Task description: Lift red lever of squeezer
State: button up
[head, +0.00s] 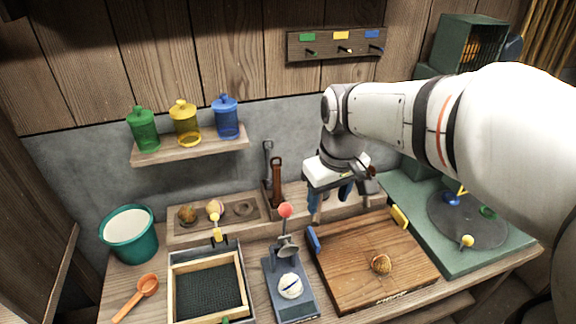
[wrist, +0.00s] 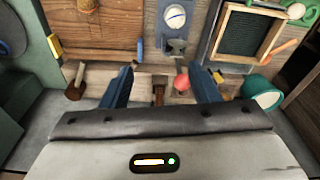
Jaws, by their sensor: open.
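The squeezer (head: 278,262) is a blue-grey stand on the bench, with a grey upright lever topped by a red ball knob (head: 286,210). A whitish round piece with a dark stripe (head: 290,286) sits on its base. My gripper (head: 330,205) is open and empty, pointing down behind and right of the red knob, above the back of the cutting board. In the wrist view the red knob (wrist: 182,82) appears between the blue fingers (wrist: 161,72), closer to the right one. No contact with the knob shows.
A wooden cutting board (head: 350,275) with a round brown item (head: 381,264) lies right of the squeezer. A framed mesh tray (head: 207,290) stands left. Brown-handled tools (head: 276,185) stand in a holder behind. A teal bucket (head: 130,240) is far left.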

jog(key=w+a+f+n, duration=0.1)
jog(key=w+a, duration=0.1)
jog(key=w, duration=0.1)
jog(key=w+a+f+n+g, duration=0.1)
jog(key=w+a+n, duration=0.1)
jog(key=w+a, duration=0.1)
jog(key=w+a+f+n+g, duration=0.1)
jog(key=w+a, duration=0.1)
jog(key=w, duration=0.1)
jog(key=shift+w+a+f+n, duration=0.2)
jog(key=shift+a+f+n, duration=0.1)
jog(key=shift+a, duration=0.1)
jog(key=shift+w+a+f, duration=0.15)
jog(key=shift+a, duration=0.05)
notch_tip(320, 180, down, 8)
jog(key=shift+a+r+p, duration=0.15)
jog(key=shift+p, duration=0.55)
grip_shut()
